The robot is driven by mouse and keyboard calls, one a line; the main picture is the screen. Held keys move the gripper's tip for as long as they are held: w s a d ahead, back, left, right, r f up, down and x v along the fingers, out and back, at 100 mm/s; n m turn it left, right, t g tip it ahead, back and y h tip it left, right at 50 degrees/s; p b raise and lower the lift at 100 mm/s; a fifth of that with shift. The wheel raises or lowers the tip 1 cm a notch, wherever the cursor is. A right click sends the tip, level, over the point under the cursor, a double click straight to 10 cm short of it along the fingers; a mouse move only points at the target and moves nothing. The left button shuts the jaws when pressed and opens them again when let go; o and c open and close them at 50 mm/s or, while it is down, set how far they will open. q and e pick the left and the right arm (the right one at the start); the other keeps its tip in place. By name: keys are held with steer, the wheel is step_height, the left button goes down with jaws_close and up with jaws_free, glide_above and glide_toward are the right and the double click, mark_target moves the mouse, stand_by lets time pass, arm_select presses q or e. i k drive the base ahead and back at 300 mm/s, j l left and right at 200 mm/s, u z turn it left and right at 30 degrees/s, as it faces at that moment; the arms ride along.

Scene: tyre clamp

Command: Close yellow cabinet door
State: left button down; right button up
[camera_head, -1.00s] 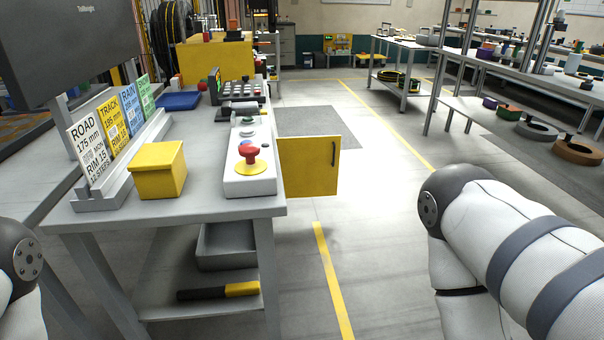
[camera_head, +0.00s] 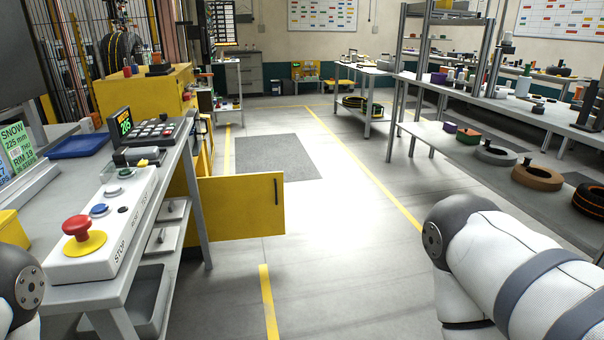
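The yellow cabinet door (camera_head: 240,208) stands open in the head view, left of the middle. It sticks out to the right past the grey workbench, with a dark upright handle (camera_head: 276,190) near its right edge. A yellow cabinet (camera_head: 140,95) stands behind the workbench, and where the door is hinged is partly hidden by the bench. My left arm shows only as a piece at the lower left edge, and my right arm fills the lower right. Neither gripper is in view, and nothing of mine touches the door.
The workbench (camera_head: 60,290) on the left carries a control panel with a red stop button (camera_head: 76,228) and a keypad (camera_head: 160,132). A shelf rack (camera_head: 440,145) with tyres stands on the right. The floor (camera_head: 340,230) between is clear.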

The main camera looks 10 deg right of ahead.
mark_target(251, 205)
steer(key=i+l+z, duration=0.1)
steer(key=i+l, duration=0.25)
steer(key=i+l+z, duration=0.1)
steer(key=i+l, duration=0.2)
steer(key=i, duration=0.3)
steer(key=i+l+z, duration=0.1)
steer(key=i+l, duration=0.15)
steer(key=i, duration=0.25)
steer(key=i+j+z, duration=0.1)
steer(key=i+j, duration=0.15)
steer(key=i, duration=0.25)
steer(key=i+j, duration=0.3)
steer(key=i, duration=0.2)
steer(key=l+z, duration=0.05)
